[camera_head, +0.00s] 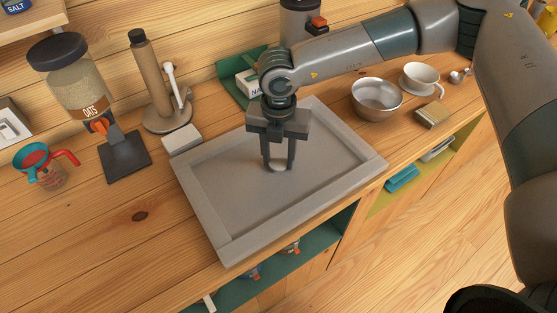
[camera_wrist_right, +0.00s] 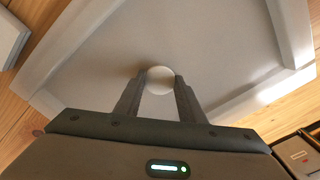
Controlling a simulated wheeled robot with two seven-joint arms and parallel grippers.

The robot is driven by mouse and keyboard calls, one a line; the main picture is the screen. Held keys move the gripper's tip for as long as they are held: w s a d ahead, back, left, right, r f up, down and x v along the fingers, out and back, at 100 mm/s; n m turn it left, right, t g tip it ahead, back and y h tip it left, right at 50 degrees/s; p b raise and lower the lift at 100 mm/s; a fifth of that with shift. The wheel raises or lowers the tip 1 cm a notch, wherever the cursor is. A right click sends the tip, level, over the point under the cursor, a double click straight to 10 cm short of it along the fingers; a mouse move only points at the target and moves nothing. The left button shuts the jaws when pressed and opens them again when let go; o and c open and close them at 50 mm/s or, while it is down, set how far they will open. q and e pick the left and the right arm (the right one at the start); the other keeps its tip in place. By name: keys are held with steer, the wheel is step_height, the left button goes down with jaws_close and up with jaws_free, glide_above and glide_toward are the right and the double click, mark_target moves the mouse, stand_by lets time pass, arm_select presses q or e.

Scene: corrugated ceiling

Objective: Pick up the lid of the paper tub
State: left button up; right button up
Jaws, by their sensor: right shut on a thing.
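My right gripper (camera_head: 278,167) points straight down over the grey tray (camera_head: 222,207). Its two fingers are shut on a small pale round lid (camera_head: 277,169). In the right wrist view the lid (camera_wrist_right: 160,80) shows as a whitish disc between the fingertips (camera_wrist_right: 158,84). It is at or just above the tray floor; I cannot tell whether it touches. I cannot make out the paper tub. My left gripper is not in view.
The tray floor around the lid is bare, with raised rims. An oats jar dispenser (camera_head: 80,85), a paper-towel stand (camera_head: 155,85) and a funnel cup (camera_head: 47,165) stand left. A metal bowl (camera_head: 376,97), a white cup (camera_head: 420,79) and a small box (camera_head: 432,114) stand right.

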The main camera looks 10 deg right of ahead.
mark_target(282, 164)
steer(key=shift+r, duration=0.15)
step_height(282, 164, up, 4)
steer(key=shift+f, duration=0.25)
steer(key=shift+s+d+r, duration=0.35)
steer(key=shift+s+r, duration=0.05)
steer(key=shift+r, duration=0.05)
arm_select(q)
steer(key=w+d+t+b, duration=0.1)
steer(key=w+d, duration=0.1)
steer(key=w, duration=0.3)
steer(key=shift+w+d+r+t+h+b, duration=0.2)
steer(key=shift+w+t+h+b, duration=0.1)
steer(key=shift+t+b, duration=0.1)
arm_select(e)
steer(key=s+d+r, duration=0.6)
steer(key=s, duration=0.2)
steer(key=shift+d+r, duration=0.15)
steer(key=shift+d, duration=0.25)
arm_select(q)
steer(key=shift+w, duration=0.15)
